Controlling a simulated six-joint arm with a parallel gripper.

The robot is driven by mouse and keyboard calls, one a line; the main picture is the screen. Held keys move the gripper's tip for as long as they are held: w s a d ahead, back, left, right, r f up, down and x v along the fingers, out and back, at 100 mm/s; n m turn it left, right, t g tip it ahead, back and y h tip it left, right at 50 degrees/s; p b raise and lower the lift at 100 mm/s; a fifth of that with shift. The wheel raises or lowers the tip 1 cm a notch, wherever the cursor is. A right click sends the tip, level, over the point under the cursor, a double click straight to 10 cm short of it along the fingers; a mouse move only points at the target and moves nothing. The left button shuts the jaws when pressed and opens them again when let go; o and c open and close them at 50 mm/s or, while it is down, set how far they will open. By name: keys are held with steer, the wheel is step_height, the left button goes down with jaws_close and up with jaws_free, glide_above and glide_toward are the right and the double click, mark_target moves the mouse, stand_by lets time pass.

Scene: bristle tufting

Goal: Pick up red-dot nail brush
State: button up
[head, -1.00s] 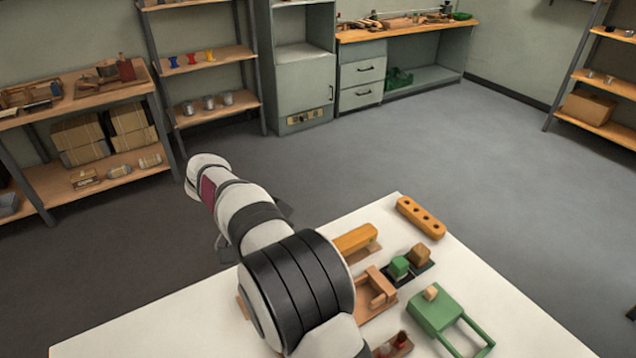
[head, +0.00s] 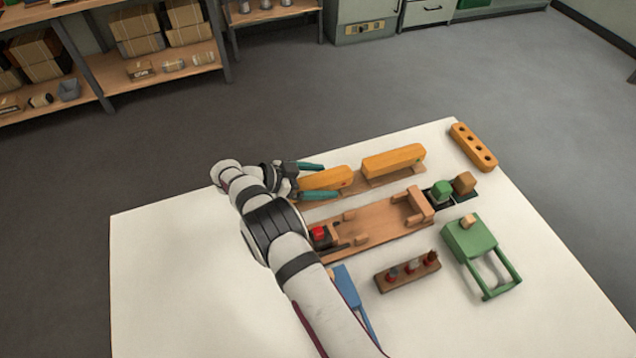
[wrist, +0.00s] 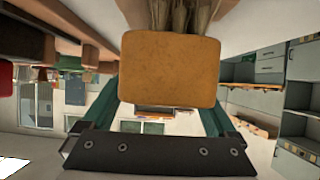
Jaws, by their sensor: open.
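Two orange brush blocks lie in a row on a brown strip on the white table in the head view. The nearer brush (head: 322,179) is at the left, and the second brush (head: 392,162) is to its right. I cannot make out a red dot on either. My gripper (head: 327,181) is open, with one teal finger on each side of the nearer brush. In the wrist view that brush's end face (wrist: 170,68) stands between the spread fingers (wrist: 155,120), with pale bristles beyond it. Whether the fingers touch it I cannot tell.
A brown wooden fixture (head: 370,222) with a red piece (head: 318,233) lies in front of the brushes. Near it are a green frame (head: 470,240), a small brown rack (head: 408,271), a blue item (head: 347,285) and an orange holed block (head: 473,147). The left table is clear.

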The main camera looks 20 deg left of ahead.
steer(key=shift+x, duration=1.2)
steer(key=shift+r, duration=0.1)
jaws_close()
